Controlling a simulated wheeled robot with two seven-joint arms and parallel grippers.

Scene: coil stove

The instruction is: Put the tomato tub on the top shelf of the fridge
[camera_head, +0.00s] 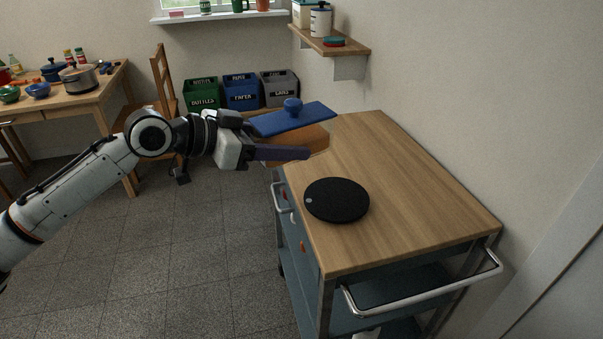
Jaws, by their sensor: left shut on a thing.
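The tomato tub (306,138) shows as an orange-brown box over the far left corner of the trolley top. A flat blue lid (290,119) with a round knob lies over it; I cannot tell whether it is fully seated. My left gripper (284,153) comes in from the left and is shut on the tub, its dark fingers across the tub's near side. The fingers hide part of the tub, and I cannot tell whether its base touches the trolley. My right gripper is not in view. No fridge shelf is in view.
The wooden-topped trolley (410,190) bears a black round disc (337,200); its right side is clear. A metal handle (425,290) juts from its near end. A wall shelf (335,45) hangs behind. Bins, a chair (162,85) and a laden table (100,88) stand at back left.

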